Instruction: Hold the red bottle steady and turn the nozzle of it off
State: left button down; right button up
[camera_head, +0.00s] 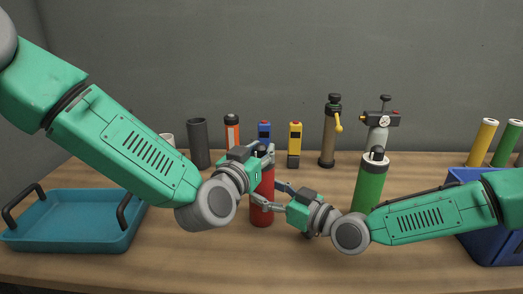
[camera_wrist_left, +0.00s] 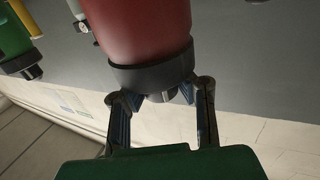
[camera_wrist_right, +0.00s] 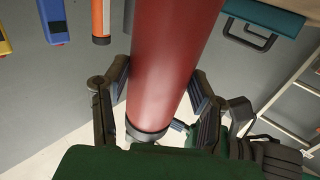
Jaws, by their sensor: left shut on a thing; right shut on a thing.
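The red bottle (camera_head: 263,212) stands upright on the table in front of me, partly hidden by both grippers. My right gripper (camera_head: 268,195) is shut around its body from the right. The right wrist view shows the red body (camera_wrist_right: 170,60) between its fingers. My left gripper (camera_head: 263,153) is at the bottle's top, from the left. In the left wrist view its fingers (camera_wrist_left: 160,112) are shut on the nozzle (camera_wrist_left: 172,95), just past the black collar (camera_wrist_left: 152,73). The nozzle is mostly hidden in the head view.
A green bottle (camera_head: 369,185) stands just right of the red one, behind my right arm. A teal tray (camera_head: 70,225) lies at left and a blue crate (camera_head: 490,245) at right. Several bottles and tools line the back, including a dark cylinder (camera_head: 198,145) and a yellow tool (camera_head: 294,145).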

pick_arm(q)
jog(key=shift+h, duration=0.3)
jog(key=shift+m+g+h, duration=2.3)
jog(key=shift+m+h, duration=0.2)
jog(key=shift+h, duration=0.4)
jog(key=c, duration=1.2)
grip_release()
jog(key=v, duration=1.2)
jog(key=shift+f, duration=0.1)
